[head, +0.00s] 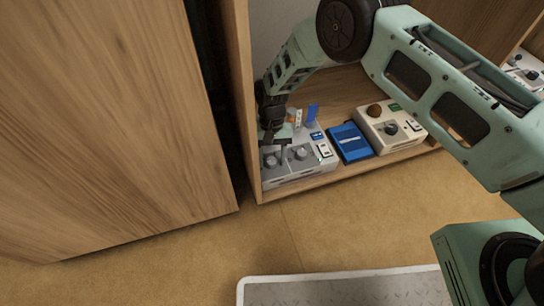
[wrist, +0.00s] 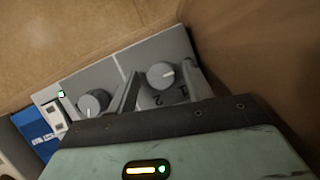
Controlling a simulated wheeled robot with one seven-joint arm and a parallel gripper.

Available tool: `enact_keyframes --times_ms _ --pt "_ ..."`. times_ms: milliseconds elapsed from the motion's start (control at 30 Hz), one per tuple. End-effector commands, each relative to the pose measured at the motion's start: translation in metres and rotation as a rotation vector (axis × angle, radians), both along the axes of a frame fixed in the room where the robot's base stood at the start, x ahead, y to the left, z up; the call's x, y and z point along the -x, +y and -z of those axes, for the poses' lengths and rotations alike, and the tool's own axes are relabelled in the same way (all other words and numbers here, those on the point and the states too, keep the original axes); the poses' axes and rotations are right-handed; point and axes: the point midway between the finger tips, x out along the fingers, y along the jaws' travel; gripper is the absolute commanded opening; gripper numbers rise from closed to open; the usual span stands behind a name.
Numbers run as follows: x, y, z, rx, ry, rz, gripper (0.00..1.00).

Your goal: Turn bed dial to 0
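A grey control box (head: 318,168) stands on the low shelf with two round grey dials on its sloped face. The left dial (head: 270,160) in the head view is the one by my gripper (head: 276,146). In the wrist view this dial (wrist: 160,75) shows between my gripper's two fingers (wrist: 161,86), which stand apart on either side of it. I cannot tell whether they touch it. The second dial (wrist: 93,102) is outside the fingers. I cannot read which dial is named bed.
A blue box (head: 350,143) and a beige box (head: 402,137) with a dark knob stand to the right on the same shelf. A wooden side panel (head: 243,110) rises close to the left of my gripper.

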Motion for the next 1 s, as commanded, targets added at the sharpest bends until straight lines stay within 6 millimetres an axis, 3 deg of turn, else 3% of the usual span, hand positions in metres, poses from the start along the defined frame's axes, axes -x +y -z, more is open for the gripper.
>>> enact_keyframes --times_ms 267,433,1000 --pt "0.000 0.000 -0.001 0.000 0.001 0.001 0.52" --pt "-0.005 0.000 -0.015 0.000 0.000 0.002 0.52" --pt "-0.053 0.000 -0.131 -0.001 -0.001 0.003 0.52"
